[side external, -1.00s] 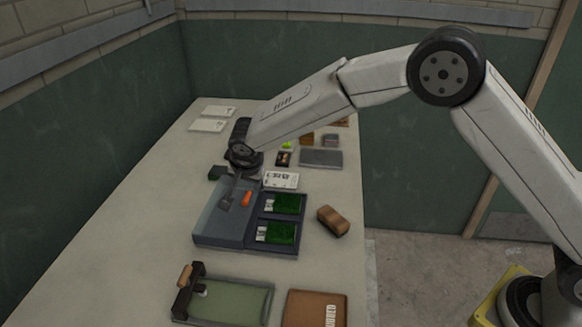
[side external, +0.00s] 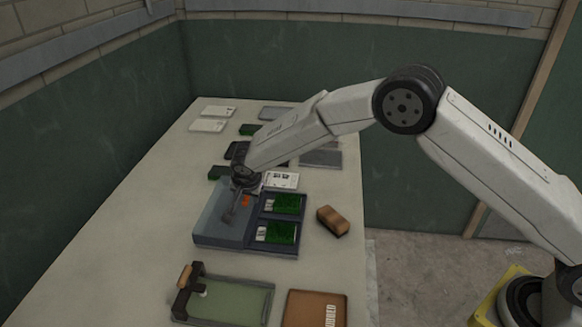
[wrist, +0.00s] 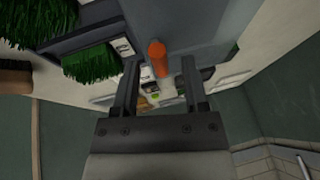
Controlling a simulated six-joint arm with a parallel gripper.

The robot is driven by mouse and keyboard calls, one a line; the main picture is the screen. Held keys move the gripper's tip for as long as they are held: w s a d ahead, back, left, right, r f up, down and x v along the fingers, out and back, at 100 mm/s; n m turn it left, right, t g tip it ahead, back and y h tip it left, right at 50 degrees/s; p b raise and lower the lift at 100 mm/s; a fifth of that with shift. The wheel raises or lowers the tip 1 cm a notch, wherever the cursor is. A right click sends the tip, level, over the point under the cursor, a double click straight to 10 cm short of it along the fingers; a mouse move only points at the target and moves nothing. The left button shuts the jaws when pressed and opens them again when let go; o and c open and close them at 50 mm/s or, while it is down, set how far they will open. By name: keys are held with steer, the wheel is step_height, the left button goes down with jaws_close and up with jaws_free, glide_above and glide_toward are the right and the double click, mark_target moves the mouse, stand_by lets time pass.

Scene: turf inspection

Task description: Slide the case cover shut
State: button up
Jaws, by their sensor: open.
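The blue-grey case (side external: 222,246) lies on the table, with two green turf samples (side external: 286,204) uncovered in its right-hand compartments. Its smooth grey cover (side external: 211,226) lies over the left side. An orange handle (side external: 246,201) stands up from the cover and is partly hidden by my fingers in the side view. My gripper (side external: 231,208) is open and low over the cover at the handle. In the wrist view the orange handle (wrist: 158,57) appears between the two spread fingers of my gripper (wrist: 160,66), with gaps on both sides. I cannot tell how deep it sits between them.
A brown block (side external: 333,220) lies right of the case. A green-topped board with a clamp (side external: 236,300) and a brown labelled item (side external: 314,309) lie at the front. A white labelled card (side external: 281,180) and several small items lie behind the case. The table's left side is mostly clear.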

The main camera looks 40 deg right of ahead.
jaws_close()
stand_by(1.4)
